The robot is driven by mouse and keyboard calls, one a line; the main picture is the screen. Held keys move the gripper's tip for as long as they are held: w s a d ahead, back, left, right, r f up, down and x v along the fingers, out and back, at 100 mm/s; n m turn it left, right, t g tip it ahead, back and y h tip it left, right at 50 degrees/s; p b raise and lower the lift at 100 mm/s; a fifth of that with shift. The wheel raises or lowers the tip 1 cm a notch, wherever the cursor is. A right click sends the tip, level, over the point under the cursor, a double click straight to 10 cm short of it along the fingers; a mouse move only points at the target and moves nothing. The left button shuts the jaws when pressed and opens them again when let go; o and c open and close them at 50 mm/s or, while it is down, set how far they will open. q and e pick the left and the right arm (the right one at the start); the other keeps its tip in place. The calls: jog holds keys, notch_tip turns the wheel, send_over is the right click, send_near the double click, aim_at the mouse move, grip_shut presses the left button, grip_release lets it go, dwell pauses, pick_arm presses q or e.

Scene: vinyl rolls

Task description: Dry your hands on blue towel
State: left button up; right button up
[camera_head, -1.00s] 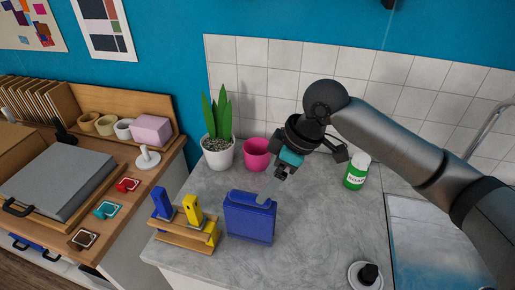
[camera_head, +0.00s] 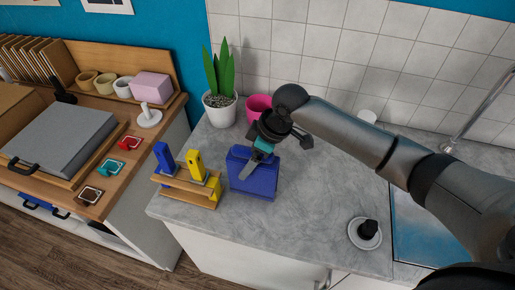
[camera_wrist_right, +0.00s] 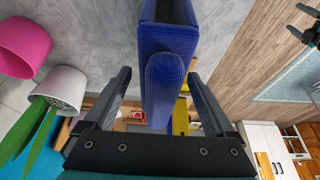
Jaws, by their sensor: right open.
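In the right wrist view the towel (camera_wrist_right: 170,85) lies between the two spread dark fingers of the gripper (camera_wrist_right: 161,76), with a rounded blue part facing the camera. The fingers stand apart on either side of it; I cannot tell if either touches it.
A wooden holder (camera_head: 187,184) with blue and yellow items stands close left of the towel. A potted plant (camera_head: 219,109) and a pink pot (camera_head: 258,104) are behind. A black-topped white dish (camera_head: 366,233) and the sink (camera_head: 428,222) are right. The counter between is clear.

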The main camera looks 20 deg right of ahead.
jog(key=shift+x, duration=0.75)
jog(key=shift+c, duration=0.3)
grip_shut()
